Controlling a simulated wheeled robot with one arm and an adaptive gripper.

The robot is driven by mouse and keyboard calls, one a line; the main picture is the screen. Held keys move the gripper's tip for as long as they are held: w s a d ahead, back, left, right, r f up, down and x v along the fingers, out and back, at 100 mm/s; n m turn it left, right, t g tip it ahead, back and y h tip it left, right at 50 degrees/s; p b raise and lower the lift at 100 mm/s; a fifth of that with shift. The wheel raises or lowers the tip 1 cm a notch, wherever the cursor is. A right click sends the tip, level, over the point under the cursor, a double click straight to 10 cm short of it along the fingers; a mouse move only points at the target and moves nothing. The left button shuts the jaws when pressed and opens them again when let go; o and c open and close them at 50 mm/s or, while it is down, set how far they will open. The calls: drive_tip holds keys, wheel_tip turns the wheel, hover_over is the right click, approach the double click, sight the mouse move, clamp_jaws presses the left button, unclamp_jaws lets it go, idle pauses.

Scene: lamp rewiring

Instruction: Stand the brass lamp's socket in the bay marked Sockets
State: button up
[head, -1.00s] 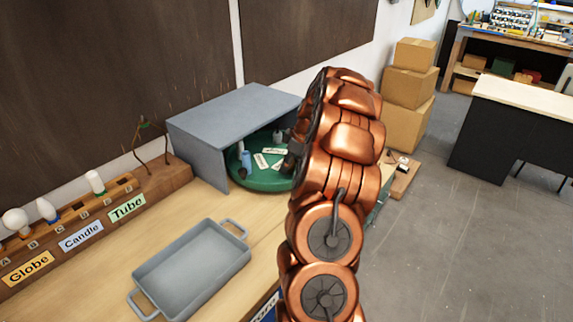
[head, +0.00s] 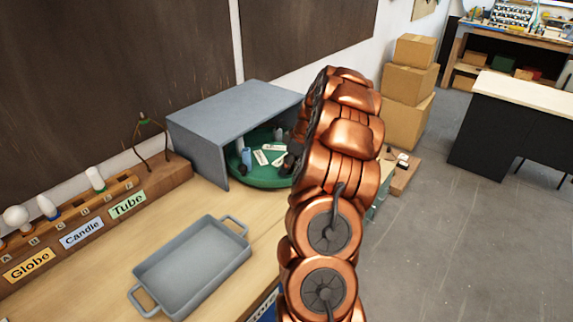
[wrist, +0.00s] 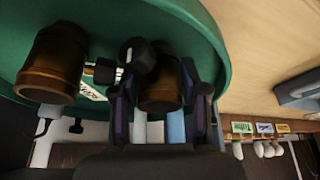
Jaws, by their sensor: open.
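In the wrist view my gripper (wrist: 161,110) is open, its dark fingers on either side of a brown, brass-toned cylinder (wrist: 160,72) on the green round tray (wrist: 215,45). I cannot tell whether the fingers touch it. A second similar cylinder (wrist: 52,65) stands to the left. A dark rounded knob (wrist: 138,55) shows between them. I cannot tell which part is the brass lamp's socket. In the head view the green tray (head: 262,183) sits inside a grey open-fronted housing, and my arm hides most of the gripper. White cards lie on the tray; no Sockets marking is readable.
The grey housing (head: 230,105) covers the tray from above and at the left. A grey handled pan (head: 190,265) lies on the bench. A wooden rack with bulbs and Globe, Candle and Tube labels (head: 127,205) runs along the wall. Bench between pan and housing is clear.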

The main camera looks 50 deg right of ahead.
drive_tip(key=b+v, duration=0.3)
drive_tip(key=v, duration=0.9)
drive_tip(key=s+a+r+m+g, duration=0.1)
drive_tip(key=a, duration=1.4)
drive_tip(key=s+a+r+g, duration=0.2)
drive_tip(key=a, duration=1.3)
drive_tip(key=s+a+f+m+g, duration=0.2)
drive_tip(key=s+a+f, duration=0.1)
drive_tip(key=s+a, duration=0.85)
drive_tip(key=s+a+f+m+h, duration=0.1)
drive_tip(key=s+f, duration=0.4)
drive_tip(key=s, duration=0.8)
drive_tip(key=shift+a+m+g+h, duration=0.15)
drive_tip(key=shift+m+g+h, duration=0.15)
drive_tip(key=shift+m+h, duration=0.35)
drive_tip(key=shift+f, duration=0.1)
